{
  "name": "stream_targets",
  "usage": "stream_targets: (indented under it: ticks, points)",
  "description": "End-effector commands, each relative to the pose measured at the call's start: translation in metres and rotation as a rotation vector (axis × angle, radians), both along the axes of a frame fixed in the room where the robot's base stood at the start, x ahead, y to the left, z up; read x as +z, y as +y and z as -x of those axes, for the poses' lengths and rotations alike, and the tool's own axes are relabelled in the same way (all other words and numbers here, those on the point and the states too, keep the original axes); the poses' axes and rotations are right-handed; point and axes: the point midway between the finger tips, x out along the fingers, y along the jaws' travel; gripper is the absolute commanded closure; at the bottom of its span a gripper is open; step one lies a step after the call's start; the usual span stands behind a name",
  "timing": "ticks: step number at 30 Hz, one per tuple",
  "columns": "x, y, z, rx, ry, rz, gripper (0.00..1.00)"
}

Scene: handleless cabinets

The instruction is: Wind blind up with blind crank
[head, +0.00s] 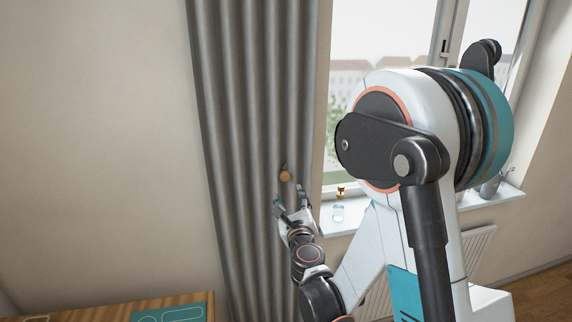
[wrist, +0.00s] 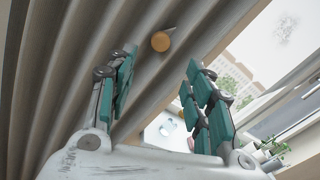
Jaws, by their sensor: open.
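A round wooden knob (head: 285,176), which looks like the end of the blind crank, shows in front of the grey curtain in the head view. In the wrist view the knob (wrist: 161,41) is beyond my fingertips, between the two fingers and nearer the left one. My gripper (head: 290,201) is open and empty, just below the knob and apart from it. In the wrist view my gripper's teal-padded fingers (wrist: 160,58) are spread wide. The rest of the crank is mostly hidden. No blind is clearly visible; my arm covers part of the window (head: 372,35).
The grey curtain (head: 240,90) hangs close behind my gripper. A white sill (head: 330,222) holds a small gold-topped bottle (head: 339,212) and a plant pot (head: 490,187). A radiator (head: 480,250) is below. A wooden surface (head: 100,312) is at lower left.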

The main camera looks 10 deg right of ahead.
Motion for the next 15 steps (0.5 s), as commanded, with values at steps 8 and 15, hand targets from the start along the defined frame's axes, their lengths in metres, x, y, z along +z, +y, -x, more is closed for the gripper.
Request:
stream_targets:
  ticks: [8, 15]
  points:
    - [0.002, 0.0, -0.018, -0.009, -0.004, -0.012, 0.53]
    - [0.002, -0.005, -0.063, -0.008, -0.004, -0.012, 0.53]
